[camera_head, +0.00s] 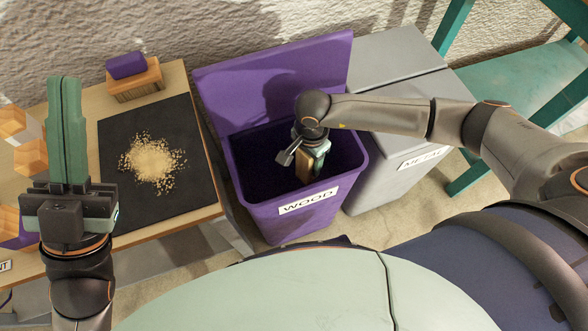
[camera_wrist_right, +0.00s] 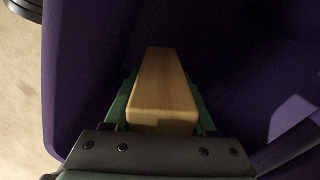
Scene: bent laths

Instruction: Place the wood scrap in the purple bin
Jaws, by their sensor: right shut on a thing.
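The purple bin (camera_head: 290,205) stands open with its lid raised against the wall and a WOOD label on its front. It surrounds the block in the right wrist view (camera_wrist_right: 70,60). My right gripper (camera_head: 309,170) reaches down into the bin's opening, shut on the wood scrap (camera_wrist_right: 163,85). The scrap is a pale block between the green fingers; it partly shows in the head view (camera_head: 303,168), hanging inside the bin. The bin's floor is dark. My left gripper (camera_head: 65,82) points up over the table at the left, its green fingers together with nothing visible between them.
A wooden table (camera_head: 170,80) at the left carries a dark mat (camera_head: 190,190) with a pile of sawdust (camera_head: 152,160). A grey METAL bin (camera_head: 400,150) stands right of the purple bin.

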